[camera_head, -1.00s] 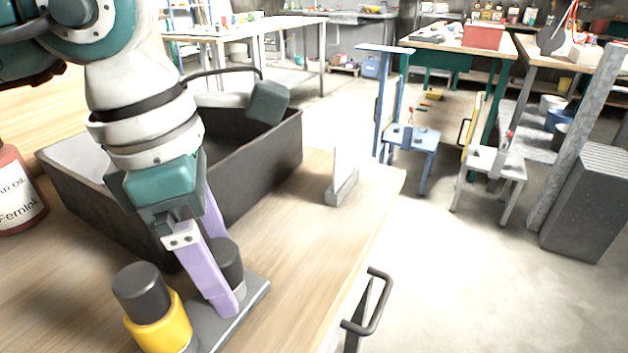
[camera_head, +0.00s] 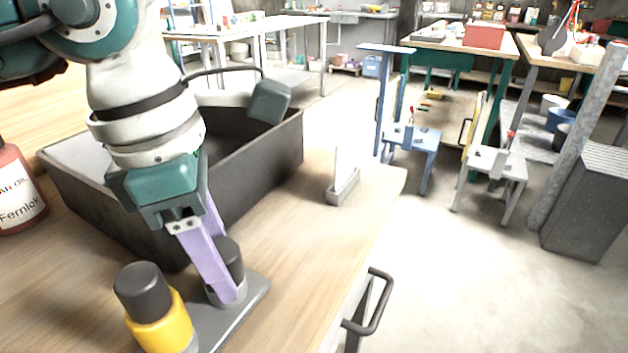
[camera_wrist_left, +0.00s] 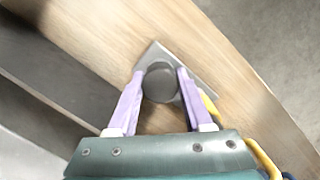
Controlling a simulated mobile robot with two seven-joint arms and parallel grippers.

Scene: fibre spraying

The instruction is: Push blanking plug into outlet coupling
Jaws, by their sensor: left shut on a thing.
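The blanking plug, a dark grey cylinder (camera_head: 232,260), stands upright between the purple fingers of my left gripper (camera_head: 230,286), which is shut on it. In the left wrist view the plug's round top (camera_wrist_left: 160,82) sits between the two fingertips (camera_wrist_left: 160,74). Below it is a short grey round socket, apparently the outlet coupling (camera_head: 238,298), on a flat metal plate (camera_head: 254,298). The fingers hide much of the join, so I cannot tell how deep the plug sits. My right gripper is out of view.
A yellow fitting with a dark cap (camera_head: 158,312) stands close by at the left. A dark open bin (camera_head: 255,170) is behind the gripper. A small upright holder (camera_head: 343,186) stands near the table edge. A red labelled bottle (camera_head: 15,195) is at far left. Table right of the plate is clear.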

